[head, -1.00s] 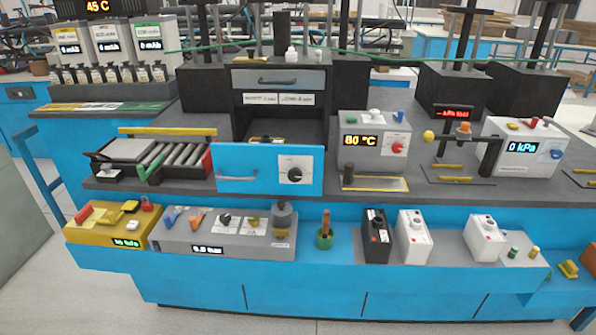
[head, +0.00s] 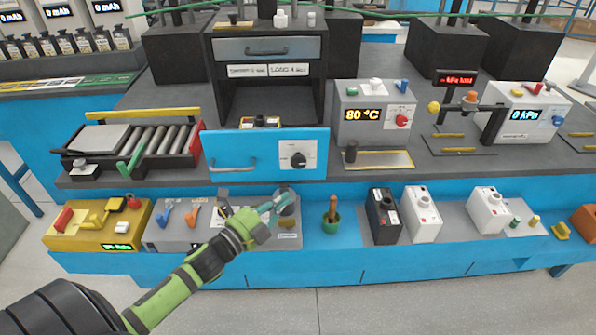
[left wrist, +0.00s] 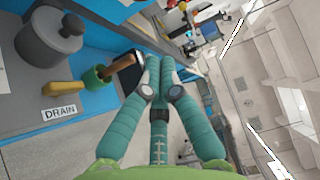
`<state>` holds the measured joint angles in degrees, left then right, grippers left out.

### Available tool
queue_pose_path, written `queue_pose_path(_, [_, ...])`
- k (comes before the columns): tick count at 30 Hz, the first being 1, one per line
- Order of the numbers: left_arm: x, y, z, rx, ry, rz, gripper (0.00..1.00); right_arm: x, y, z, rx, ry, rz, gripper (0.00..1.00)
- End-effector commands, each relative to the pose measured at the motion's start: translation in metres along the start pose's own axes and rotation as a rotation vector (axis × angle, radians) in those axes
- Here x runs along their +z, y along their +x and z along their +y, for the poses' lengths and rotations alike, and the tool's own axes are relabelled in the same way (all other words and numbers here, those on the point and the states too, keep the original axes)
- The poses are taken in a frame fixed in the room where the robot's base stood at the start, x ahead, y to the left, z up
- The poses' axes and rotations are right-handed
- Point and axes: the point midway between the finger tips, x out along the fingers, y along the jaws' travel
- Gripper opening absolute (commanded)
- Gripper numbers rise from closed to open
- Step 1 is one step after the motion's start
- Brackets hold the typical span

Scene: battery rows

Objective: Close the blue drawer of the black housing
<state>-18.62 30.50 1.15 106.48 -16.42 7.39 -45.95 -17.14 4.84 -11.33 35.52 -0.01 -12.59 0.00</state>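The black housing (head: 220,78) stands at the middle back of the bench. Its blue drawer (head: 223,147) is pulled out towards me, with a grey bar handle (head: 232,166) at the left of its front and a dial (head: 297,160) at the right. A small item (head: 260,122) shows inside the drawer. My left gripper (head: 278,203) is in front of and below the drawer, apart from it, near a grey knob (head: 285,203). Its teal fingers also show in the left wrist view (left wrist: 160,75), with nothing seen held between them. My right gripper is out of view.
A roller tray (head: 160,140) lies left of the drawer, and a grey 80 °C box (head: 345,128) stands right of it. On the lower front ledge are a yellow box (head: 75,238), a green pot (head: 331,225) and black and white boxes (head: 385,218).

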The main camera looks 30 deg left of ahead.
Motion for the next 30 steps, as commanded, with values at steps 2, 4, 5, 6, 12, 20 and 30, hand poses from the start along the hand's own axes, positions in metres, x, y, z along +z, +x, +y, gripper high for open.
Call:
queue_pose_path(2, [0.001, 0.018, -0.004, -0.003, 0.0, -0.002, 0.0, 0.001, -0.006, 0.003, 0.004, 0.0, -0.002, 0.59])
queue_pose_path(4, [0.001, 0.031, -0.003, -0.002, -0.002, -0.002, 0.0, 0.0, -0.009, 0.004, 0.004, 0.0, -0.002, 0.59])
queue_pose_path(5, [0.001, 0.037, -0.003, -0.002, -0.001, -0.002, 0.0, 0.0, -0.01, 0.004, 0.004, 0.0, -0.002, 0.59])
queue_pose_path(6, [0.001, 0.045, -0.004, -0.002, -0.001, -0.002, 0.0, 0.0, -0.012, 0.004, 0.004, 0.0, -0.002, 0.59])
queue_pose_path(12, [0.011, 0.075, -0.002, 0.001, 0.0, -0.003, 0.0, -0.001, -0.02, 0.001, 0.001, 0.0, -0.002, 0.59])
queue_pose_path(20, [0.027, 0.091, 0.0, 0.002, -0.002, -0.002, 0.0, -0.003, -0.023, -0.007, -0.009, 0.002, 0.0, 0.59])
queue_pose_path(30, [0.029, 0.092, 0.001, 0.002, -0.003, -0.001, 0.0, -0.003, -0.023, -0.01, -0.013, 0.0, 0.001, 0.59])
